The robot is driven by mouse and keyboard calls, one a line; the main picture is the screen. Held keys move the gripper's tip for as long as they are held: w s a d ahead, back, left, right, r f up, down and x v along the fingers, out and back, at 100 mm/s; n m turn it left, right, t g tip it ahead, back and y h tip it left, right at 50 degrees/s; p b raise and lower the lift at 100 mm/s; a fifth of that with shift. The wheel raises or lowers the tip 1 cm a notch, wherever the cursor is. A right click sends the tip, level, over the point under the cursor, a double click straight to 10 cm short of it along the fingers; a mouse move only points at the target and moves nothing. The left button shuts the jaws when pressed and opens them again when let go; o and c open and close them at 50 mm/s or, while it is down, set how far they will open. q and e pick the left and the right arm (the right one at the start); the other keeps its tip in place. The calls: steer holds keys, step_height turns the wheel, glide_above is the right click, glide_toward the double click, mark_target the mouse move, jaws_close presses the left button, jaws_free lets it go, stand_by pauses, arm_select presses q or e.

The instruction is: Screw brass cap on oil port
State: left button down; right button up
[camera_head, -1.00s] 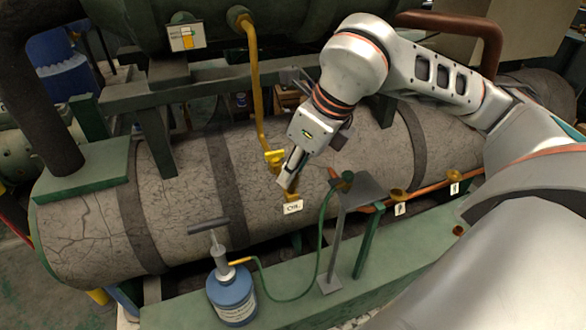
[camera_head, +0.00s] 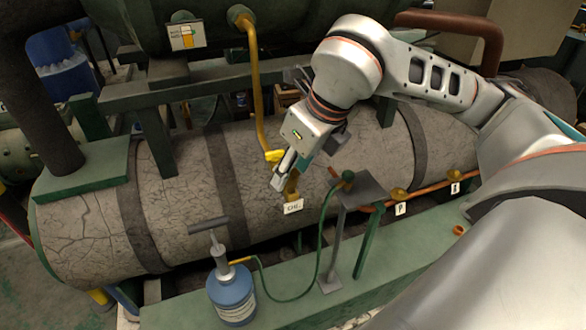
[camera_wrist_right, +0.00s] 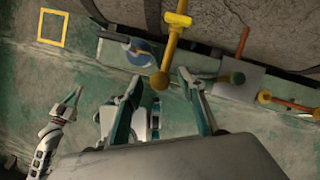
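My right gripper (camera_head: 284,180) is at the oil port (camera_head: 291,188), just above the OIL label (camera_head: 293,207) on the grey cracked tank. In the right wrist view my right gripper (camera_wrist_right: 163,88) is open, its two fingers apart. The rounded brass end of the oil port (camera_wrist_right: 160,82) shows in the gap between them; contact cannot be told. I cannot tell whether that end is the cap. A small orange-brown ring-like piece (camera_head: 459,230) lies on the green beam. What looks like my left gripper (camera_wrist_right: 70,103) shows small in the right wrist view, its fingers unclear.
A blue bottle with a T-handle pump (camera_head: 232,294) stands on the green beam (camera_head: 400,268), its green hose running to a small grey stand (camera_head: 362,189). Ports labelled P (camera_head: 399,193) and S (camera_head: 455,175) are on the right. A yellow pipe (camera_head: 254,80) descends beside the gripper.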

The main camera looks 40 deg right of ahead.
steer(key=v, duration=1.1)
steer(key=shift+s+r, duration=0.25)
steer(key=shift+r, duration=0.1)
steer(key=shift+s+d, duration=0.1)
